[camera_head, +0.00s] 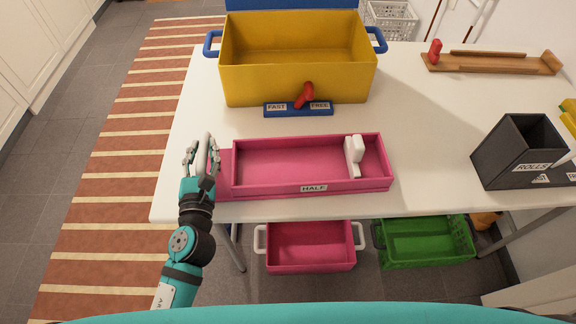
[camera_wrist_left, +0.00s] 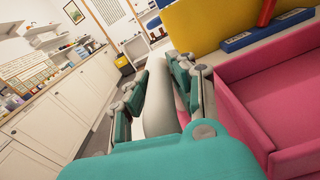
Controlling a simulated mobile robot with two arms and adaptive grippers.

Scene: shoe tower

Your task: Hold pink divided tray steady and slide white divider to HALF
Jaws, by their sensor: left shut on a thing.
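My left gripper (camera_head: 203,157) is at the tray's left end, shut on a white handle (camera_wrist_left: 155,100) there. The fingers partly hide the handle. My right gripper is in neither view.
A yellow bin (camera_head: 295,85) stands behind the tray, with a blue FAST/FREE base (camera_head: 285,110) and red lever before it. A black ROLLS box (camera_head: 505,160) stands at right. Pink (camera_head: 310,262) and green (camera_head: 425,245) bins sit below the table. The table between tray and black box is clear.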

